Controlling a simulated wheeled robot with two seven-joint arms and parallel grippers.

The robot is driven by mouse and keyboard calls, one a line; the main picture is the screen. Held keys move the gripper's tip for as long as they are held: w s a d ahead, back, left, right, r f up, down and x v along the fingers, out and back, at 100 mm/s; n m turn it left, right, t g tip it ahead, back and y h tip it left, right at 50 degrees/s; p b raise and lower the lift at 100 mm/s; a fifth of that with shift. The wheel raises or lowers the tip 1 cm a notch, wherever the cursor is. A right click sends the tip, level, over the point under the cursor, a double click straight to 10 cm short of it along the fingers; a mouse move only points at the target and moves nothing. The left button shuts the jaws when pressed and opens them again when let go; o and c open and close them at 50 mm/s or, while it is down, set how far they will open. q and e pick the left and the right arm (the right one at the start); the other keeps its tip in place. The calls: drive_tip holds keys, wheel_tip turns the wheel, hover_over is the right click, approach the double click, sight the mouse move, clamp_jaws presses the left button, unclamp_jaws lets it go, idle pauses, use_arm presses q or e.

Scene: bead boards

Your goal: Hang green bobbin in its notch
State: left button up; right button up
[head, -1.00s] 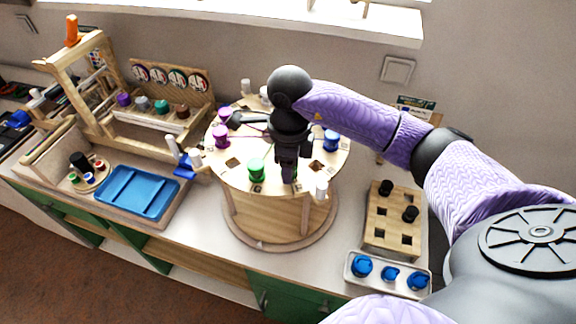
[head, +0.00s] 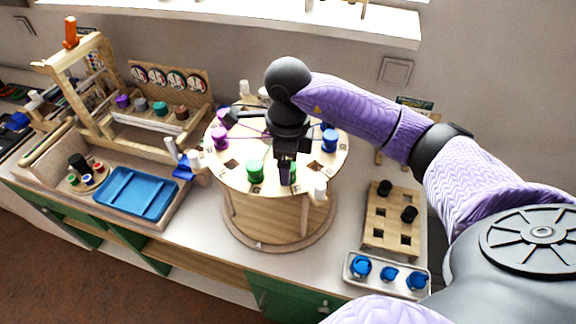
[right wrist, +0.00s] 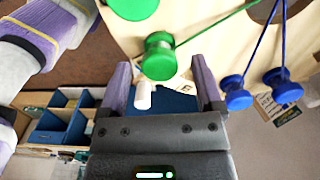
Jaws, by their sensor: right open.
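A green bobbin (right wrist: 158,60) with a green thread running off to the right shows between the fingers of my right gripper (right wrist: 162,78). The fingers are apart, one on each side; I cannot tell whether they touch it. In the head view my right gripper (head: 286,180) points down over the near part of the round wooden board (head: 225,181) and hides what is between its fingers. Another green bobbin (head: 255,171) stands on the board just left of the gripper; a second green bobbin (right wrist: 132,6) shows at the top of the wrist view. My left gripper is not in view.
Purple bobbins (head: 219,138) stand on the board's left and a blue bobbin (head: 330,140) on its right. A white peg (head: 319,189) is near the right gripper. A blue tray (head: 137,191) lies left; a holed wooden block (head: 381,219) and white tray (head: 376,286) stand right.

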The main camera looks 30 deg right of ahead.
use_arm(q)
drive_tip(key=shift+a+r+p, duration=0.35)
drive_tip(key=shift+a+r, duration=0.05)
use_arm(e)
wheel_tip(320, 180, up, 10)
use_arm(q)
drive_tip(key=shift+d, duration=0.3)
use_arm(e)
drive_tip(key=shift+f, duration=0.15)
